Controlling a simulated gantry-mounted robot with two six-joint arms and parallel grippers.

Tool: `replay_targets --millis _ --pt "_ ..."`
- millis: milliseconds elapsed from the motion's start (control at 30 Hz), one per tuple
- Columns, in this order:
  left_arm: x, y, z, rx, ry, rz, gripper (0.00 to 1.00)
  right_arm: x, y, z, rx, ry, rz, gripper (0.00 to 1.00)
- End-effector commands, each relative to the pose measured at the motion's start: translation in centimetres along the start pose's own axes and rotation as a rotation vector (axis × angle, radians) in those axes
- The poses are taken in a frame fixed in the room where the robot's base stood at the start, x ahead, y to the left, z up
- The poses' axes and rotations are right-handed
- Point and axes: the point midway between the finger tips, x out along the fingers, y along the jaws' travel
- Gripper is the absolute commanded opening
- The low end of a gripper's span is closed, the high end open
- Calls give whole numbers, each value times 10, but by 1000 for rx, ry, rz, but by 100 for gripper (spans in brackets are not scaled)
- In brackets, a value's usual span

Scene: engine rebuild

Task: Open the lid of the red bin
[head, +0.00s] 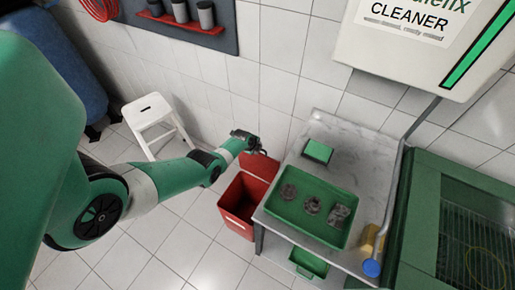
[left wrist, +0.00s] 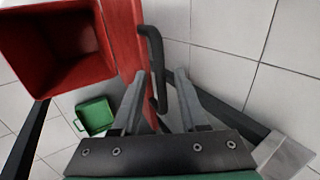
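The red bin (head: 237,213) stands on the floor left of the workbench, its inside showing. Its red lid (head: 261,167) stands raised, roughly upright, at the bin's back edge. In the left wrist view the open bin (left wrist: 25,75) is at upper left, and the lid (left wrist: 126,45) is seen nearly edge-on with a black handle (left wrist: 153,50) on its outer face. My left gripper (head: 257,148) is at the lid's top; in the wrist view its fingers (left wrist: 154,76) are apart, one either side of the handle, with visible gaps. My right gripper is not in view.
The workbench (head: 318,128) stands close right of the bin, carrying a green tray (head: 290,208) with several metal parts. A small green bin (head: 309,264) is below it. A white stool (head: 152,109) stands at left, a tiled wall behind. The floor front left is clear.

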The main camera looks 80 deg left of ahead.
Motion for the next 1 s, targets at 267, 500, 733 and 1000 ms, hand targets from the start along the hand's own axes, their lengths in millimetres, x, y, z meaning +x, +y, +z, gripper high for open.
replay_targets --millis 267,500,733,1000 --pt "-1 0 0 0 0 0 45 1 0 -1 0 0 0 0" --pt "-29 -4 0 0 0 -1 45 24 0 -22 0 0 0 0" --pt "-81 -4 0 0 0 -1 45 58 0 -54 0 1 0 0" --pt "-115 -1 0 0 0 -1 45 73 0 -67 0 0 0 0"
